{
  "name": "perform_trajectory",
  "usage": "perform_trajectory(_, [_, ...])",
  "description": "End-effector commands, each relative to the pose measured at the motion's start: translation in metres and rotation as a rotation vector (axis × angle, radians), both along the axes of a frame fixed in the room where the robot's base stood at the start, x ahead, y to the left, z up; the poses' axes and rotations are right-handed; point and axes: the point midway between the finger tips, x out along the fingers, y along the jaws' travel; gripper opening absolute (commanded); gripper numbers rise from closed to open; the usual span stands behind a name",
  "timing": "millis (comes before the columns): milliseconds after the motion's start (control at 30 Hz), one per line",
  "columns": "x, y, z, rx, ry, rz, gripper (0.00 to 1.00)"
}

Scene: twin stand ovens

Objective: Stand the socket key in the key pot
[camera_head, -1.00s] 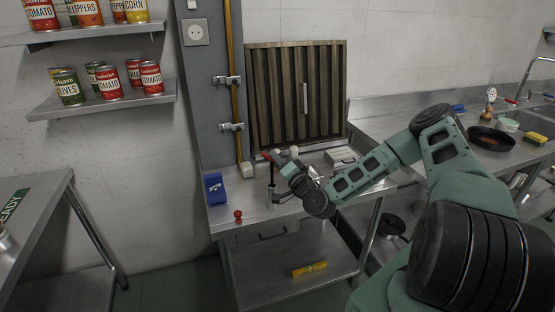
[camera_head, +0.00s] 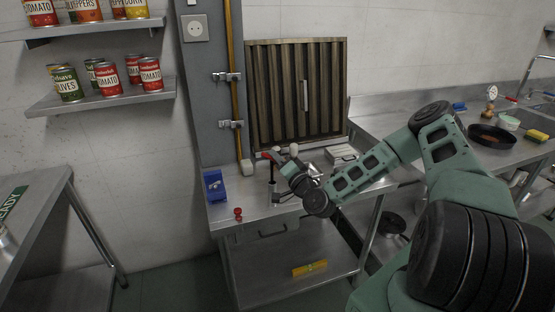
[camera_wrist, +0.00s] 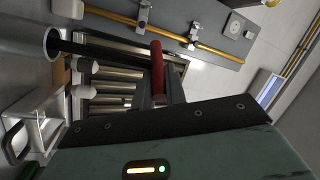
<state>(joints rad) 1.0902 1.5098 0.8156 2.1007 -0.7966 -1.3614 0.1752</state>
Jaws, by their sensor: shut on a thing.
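The socket key has a red handle (camera_wrist: 157,68) and a long dark shaft (camera_wrist: 100,50). My gripper (camera_wrist: 160,95) is shut on the red handle. In the head view my gripper (camera_head: 276,156) is above the steel bench, with the red handle (camera_head: 265,155) at its tip and the shaft hanging about upright below. The key pot (camera_head: 273,194) is a small grey cylinder on the bench under the shaft. In the wrist view the shaft's far end meets the mouth of the grey pot (camera_wrist: 24,36). How deep the shaft reaches inside is hidden.
A blue holder (camera_head: 214,186) and a small red knob-like object (camera_head: 238,212) are left of the pot. A ribbed panel (camera_head: 296,92) stands behind. White rounded pieces (camera_wrist: 84,90) are close by the shaft. A yellow level (camera_head: 309,268) lies on the lower shelf.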

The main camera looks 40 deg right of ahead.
Motion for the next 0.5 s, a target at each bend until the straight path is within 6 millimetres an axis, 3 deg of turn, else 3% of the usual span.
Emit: perform_trajectory(500, [0.000,0.000,-0.017,0.000,0.000,0.000,0.00])
